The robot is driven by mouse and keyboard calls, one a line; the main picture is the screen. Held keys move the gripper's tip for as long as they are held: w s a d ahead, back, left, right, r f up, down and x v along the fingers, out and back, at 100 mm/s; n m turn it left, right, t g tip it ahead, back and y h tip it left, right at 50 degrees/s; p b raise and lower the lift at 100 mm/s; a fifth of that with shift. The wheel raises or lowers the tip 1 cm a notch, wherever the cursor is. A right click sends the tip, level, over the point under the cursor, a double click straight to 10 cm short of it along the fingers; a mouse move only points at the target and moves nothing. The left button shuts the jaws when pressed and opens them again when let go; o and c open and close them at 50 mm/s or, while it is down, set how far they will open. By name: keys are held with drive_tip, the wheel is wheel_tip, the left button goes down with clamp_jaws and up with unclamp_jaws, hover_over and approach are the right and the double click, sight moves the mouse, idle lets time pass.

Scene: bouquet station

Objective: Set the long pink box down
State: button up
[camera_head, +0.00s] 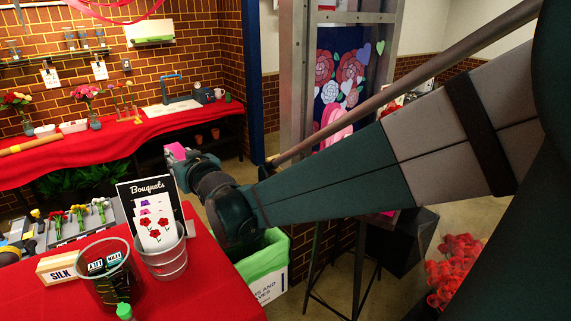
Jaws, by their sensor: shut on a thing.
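My gripper (183,163) is at the far end of my arm, left of centre, above and beyond the right end of the near red table. It is shut on a pink thing, of which a small flat part (177,150) shows at its tip. This looks like the long pink box. Most of it is hidden by the gripper and wrist, so its length and tilt cannot be told. It appears to be held in the air.
The near red table (215,285) holds a metal bucket with a "Bouquets" card (163,262), a dark clear bin (108,285) and a "SILK" box (58,267). A green-lined bin (268,262) stands beyond its right edge. A red-covered counter (80,150) runs along the brick wall.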

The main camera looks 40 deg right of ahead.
sight(181, 155)
drive_tip(key=shift+r, duration=1.95)
drive_tip(key=shift+d+r, duration=0.15)
drive_tip(key=shift+r, duration=0.2)
drive_tip(key=s+d+f+m+g+h, duration=0.1)
drive_tip(key=s+d+m+h, duration=0.15)
drive_tip(key=d, duration=0.95)
drive_tip(key=s+d+f+m+g+h, duration=0.1)
drive_tip(key=s+d+m+h, duration=0.15)
drive_tip(key=d, duration=0.85)
drive_tip(key=s+d+f+m+g+h, duration=0.15)
drive_tip(key=d+h, duration=0.25)
drive_tip(key=d, duration=0.8)
drive_tip(key=s+d+r+m+g+h, duration=0.2)
drive_tip(key=s+d+m+g+h, duration=0.1)
drive_tip(key=s+d, duration=0.9)
drive_tip(key=s+d+r+m+g+h, duration=0.1)
drive_tip(key=s+d+m+g+h, duration=0.45)
drive_tip(key=d, duration=0.95)
wheel_tip(181, 155, down, 13)
drive_tip(key=s+n+t+y, duration=0.1)
drive_tip(key=y, duration=0.1)
drive_tip(key=shift+s+d+t, duration=0.15)
drive_tip(key=shift+s+t, duration=0.25)
drive_tip(key=shift+y, duration=0.25)
